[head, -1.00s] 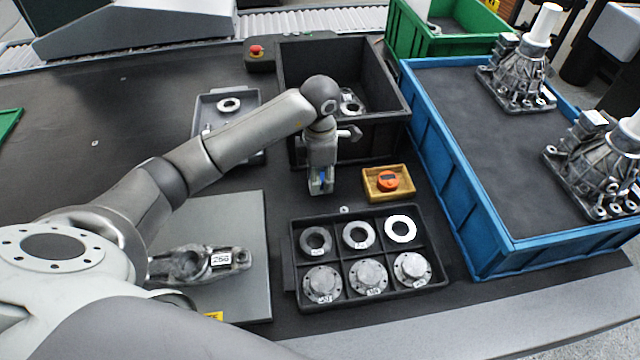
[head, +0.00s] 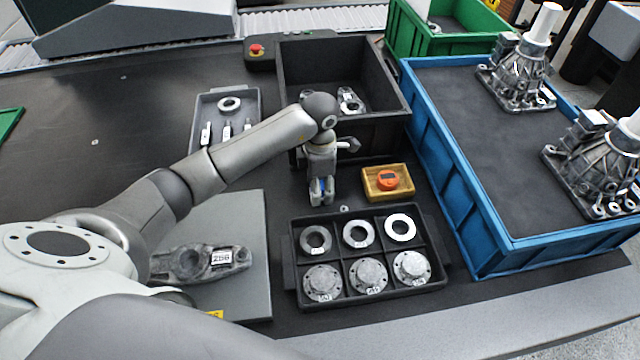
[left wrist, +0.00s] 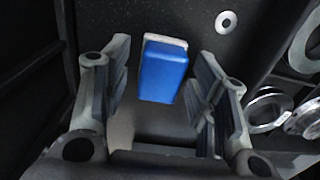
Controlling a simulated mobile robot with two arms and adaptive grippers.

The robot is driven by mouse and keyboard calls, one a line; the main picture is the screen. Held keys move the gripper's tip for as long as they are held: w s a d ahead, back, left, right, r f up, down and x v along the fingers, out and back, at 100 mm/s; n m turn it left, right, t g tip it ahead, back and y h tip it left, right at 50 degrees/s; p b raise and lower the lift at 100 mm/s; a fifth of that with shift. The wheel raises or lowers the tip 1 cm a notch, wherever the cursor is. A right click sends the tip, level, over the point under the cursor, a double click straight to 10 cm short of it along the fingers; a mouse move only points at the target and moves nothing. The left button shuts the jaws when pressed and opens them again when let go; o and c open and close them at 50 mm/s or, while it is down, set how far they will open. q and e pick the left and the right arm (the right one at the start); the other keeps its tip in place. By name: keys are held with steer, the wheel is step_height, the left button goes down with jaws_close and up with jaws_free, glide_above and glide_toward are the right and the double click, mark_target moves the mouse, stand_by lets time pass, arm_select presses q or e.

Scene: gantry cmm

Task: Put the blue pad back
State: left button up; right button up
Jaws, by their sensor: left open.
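The blue pad (left wrist: 163,72) is a small blue block with a pale strip along one edge. In the left wrist view it sits between my open fingers, with dark space on both sides. In the head view only a bit of blue (head: 321,186) shows between the fingers. My left gripper (head: 322,199) is open, pointing down over the dark table between the black bin and the six-pocket tray. I cannot tell whether the pad rests on the table or how far it is below the fingertips. My right gripper is not in view.
A six-pocket tray (head: 446,272) with rings and flanged parts lies just in front. A yellow box (head: 405,193) with an orange device is to the right. A black bin (head: 380,128) stands behind, a grey tray (head: 256,98) behind left, a blue crate (head: 455,190) right.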

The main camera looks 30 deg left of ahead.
arm_select(q)
steer(key=shift+r, duration=0.15)
step_height(320, 180, up, 12)
stand_by(0.5)
steer(key=shift+r, duration=0.1)
